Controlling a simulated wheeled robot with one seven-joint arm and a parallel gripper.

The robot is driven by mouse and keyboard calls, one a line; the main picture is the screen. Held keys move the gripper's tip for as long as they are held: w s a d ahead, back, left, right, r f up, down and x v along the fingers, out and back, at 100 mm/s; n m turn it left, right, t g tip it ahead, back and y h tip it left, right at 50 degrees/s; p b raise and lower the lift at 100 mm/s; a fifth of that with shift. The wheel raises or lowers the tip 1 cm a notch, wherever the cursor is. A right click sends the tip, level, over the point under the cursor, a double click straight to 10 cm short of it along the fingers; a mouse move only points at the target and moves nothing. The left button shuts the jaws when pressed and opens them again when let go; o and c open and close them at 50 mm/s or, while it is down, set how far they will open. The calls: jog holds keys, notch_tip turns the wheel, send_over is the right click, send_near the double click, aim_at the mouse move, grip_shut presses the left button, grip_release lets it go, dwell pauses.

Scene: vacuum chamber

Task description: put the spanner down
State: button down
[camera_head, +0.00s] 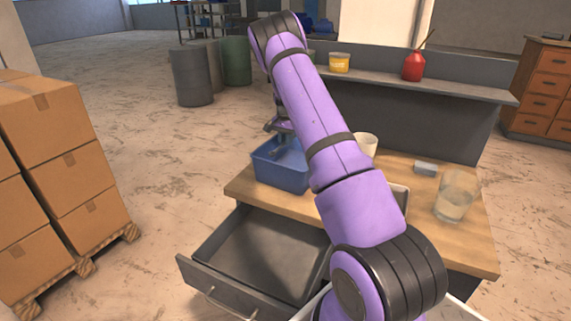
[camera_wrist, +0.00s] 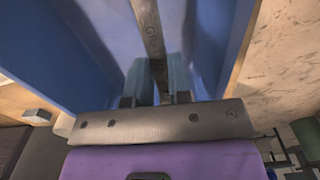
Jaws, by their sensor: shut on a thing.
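The spanner (camera_wrist: 151,32) is a long grey metal bar with raised lettering in the wrist view. My gripper (camera_wrist: 160,75) is shut on it, with one finger on each side. Around it the wrist view shows the blue walls of a bin (camera_wrist: 95,40). In the head view the blue bin (camera_head: 281,178) stands on the left end of the wooden worktop, and my gripper (camera_head: 280,138) is low over its opening. I cannot tell whether the spanner touches the bin's floor. My arm hides part of the worktop.
An open, empty drawer (camera_head: 262,255) juts out below the worktop (camera_head: 474,235). A white mug (camera_head: 366,144), a small grey block (camera_head: 426,168) and a clear glass (camera_head: 455,196) stand right of the bin. A raised shelf (camera_head: 465,92) runs behind, with a yellow tub (camera_head: 339,62) and red oil can (camera_head: 413,66).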

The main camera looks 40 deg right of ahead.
notch_tip(320, 180, down, 10)
jog(key=shift+r, duration=0.15)
dwell(0.3)
jog(key=c, duration=1.1)
grip_release()
jog(key=shift+o, duration=0.2)
